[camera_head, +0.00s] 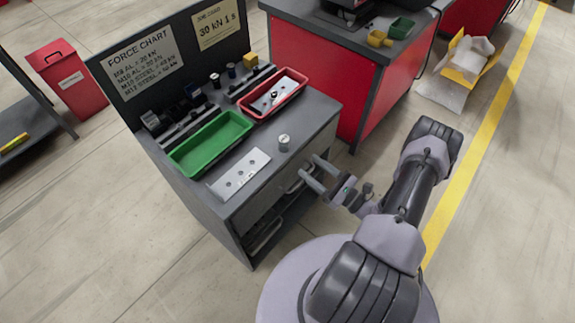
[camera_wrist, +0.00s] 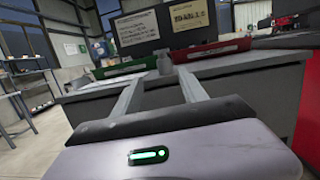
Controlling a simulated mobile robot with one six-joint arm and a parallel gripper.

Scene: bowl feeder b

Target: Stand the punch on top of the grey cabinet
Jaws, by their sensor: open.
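The grey cabinet (camera_head: 307,119) stands in front of me with a dark board at its back. A small grey cylinder (camera_head: 284,142), which looks like the punch, stands upright on the cabinet top near its front edge. In the wrist view the same cylinder (camera_wrist: 165,62) shows between and beyond the fingertips, with a narrower neck at its top. My gripper (camera_head: 309,165) is open and empty at the cabinet's front edge, pointing toward the cylinder and apart from it.
A green tray (camera_head: 176,159), a red tray (camera_head: 304,88) and a light plate with holes (camera_head: 240,172) lie on the cabinet top near the cylinder. Small tools stand along the back. A red workbench (camera_head: 310,62) stands behind right.

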